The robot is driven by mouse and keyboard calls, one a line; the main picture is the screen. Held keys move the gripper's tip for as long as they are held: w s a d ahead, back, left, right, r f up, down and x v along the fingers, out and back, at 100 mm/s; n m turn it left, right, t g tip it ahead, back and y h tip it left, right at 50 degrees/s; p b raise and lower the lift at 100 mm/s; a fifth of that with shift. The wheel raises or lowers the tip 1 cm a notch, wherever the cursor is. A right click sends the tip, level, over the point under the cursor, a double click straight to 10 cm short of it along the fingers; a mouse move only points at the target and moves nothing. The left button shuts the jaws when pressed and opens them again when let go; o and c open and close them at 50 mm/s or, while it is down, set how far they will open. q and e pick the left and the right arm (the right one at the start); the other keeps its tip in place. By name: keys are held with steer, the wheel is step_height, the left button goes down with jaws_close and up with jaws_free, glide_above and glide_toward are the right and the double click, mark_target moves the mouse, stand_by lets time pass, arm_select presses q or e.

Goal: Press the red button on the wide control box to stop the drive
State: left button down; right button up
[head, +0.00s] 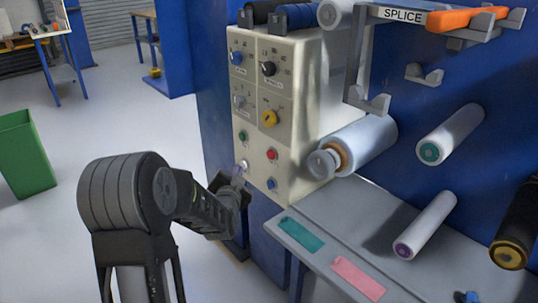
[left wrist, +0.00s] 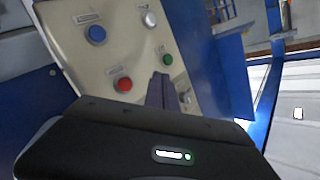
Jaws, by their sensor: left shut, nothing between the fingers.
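The cream control box (head: 300,110) stands upright on the blue machine. The red button (head: 271,154) is on the right of its lower panel, beside the green button (head: 242,136). A pale button (head: 244,166) and a blue button (head: 272,184) sit below. My left gripper (head: 240,170) is shut and empty, in front of the box's lower left. In the left wrist view, the shut fingers (left wrist: 160,90) point at the panel between the red button (left wrist: 123,85) and green button (left wrist: 167,59). Fingers and red button look apart. My right gripper is not in view.
Rollers (head: 365,140) stick out right of the box. A grey shelf (head: 320,262) with teal and pink strips lies below. A splice bracket (head: 372,55) is at upper right. A green bin (head: 24,155) stands at left.

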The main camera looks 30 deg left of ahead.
mark_target(271, 155)
arm_select(q)
steer(key=shift+w+d+f, duration=0.1)
steer(key=shift+w, duration=0.1)
steer(key=w+d, duration=0.2)
steer(key=w, duration=0.6)
steer(key=shift+d+p, duration=0.25)
steer(key=shift+p, duration=0.05)
steer(key=shift+w, duration=0.25)
stand_by(1.8)
steer(key=shift+w+d, duration=0.1)
steer(key=shift+w, duration=0.15)
steer(key=shift+w+d, duration=0.15)
steer(key=shift+w, duration=0.3)
stand_by(0.7)
steer(key=shift+s, duration=0.1)
stand_by(0.3)
steer(key=shift+s+a, duration=0.25)
steer(key=shift+s, duration=0.5)
